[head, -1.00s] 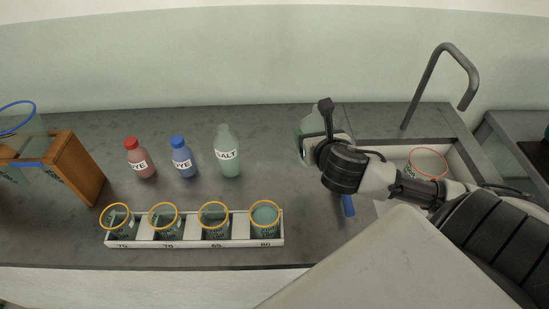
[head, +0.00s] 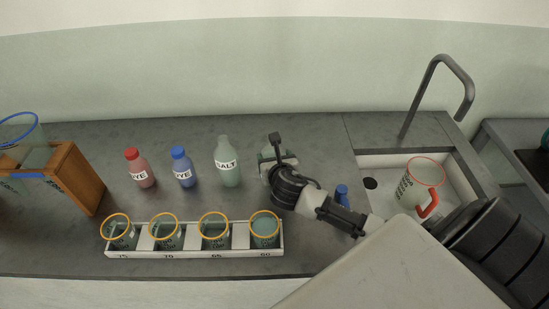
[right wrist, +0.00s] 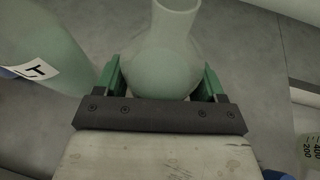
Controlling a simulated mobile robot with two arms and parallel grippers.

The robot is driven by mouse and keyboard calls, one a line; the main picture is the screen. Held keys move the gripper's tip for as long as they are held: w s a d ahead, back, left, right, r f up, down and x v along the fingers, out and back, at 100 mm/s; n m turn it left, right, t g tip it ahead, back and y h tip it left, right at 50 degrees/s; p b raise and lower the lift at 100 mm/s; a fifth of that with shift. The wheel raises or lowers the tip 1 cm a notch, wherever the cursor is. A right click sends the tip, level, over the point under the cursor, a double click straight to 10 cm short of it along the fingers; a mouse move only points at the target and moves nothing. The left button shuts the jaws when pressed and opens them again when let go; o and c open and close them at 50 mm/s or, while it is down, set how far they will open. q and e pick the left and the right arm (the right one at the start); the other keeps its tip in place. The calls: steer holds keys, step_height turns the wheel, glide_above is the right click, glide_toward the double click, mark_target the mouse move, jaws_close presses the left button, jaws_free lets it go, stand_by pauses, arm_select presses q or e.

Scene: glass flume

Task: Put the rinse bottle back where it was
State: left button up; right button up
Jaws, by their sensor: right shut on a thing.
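My right gripper (head: 270,160) is over the counter, just right of the SALT bottle (head: 228,165). In the right wrist view its green fingers (right wrist: 163,82) are shut on a pale, translucent bottle with a round body and narrow neck (right wrist: 168,65), which I take to be the rinse bottle. It looks upright. The head view mostly hides it behind the gripper, and I cannot tell whether its base touches the counter. The SALT bottle also shows close by on the left in the right wrist view (right wrist: 42,48). My left gripper is not in view.
Red (head: 139,168) and blue (head: 182,167) DYE bottles stand further left. A white rack (head: 190,251) with several orange-rimmed beakers lies in front. A small blue object (head: 342,194) is partly behind my arm. A red-rimmed jug (head: 422,185) stands in the sink (head: 385,161) at right.

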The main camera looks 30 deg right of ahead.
steer(key=o, duration=1)
steer(key=shift+c, duration=0.2)
steer(key=shift+s+r, duration=0.1)
steer(key=v, duration=1.2)
steer(key=shift+b, duration=0.3)
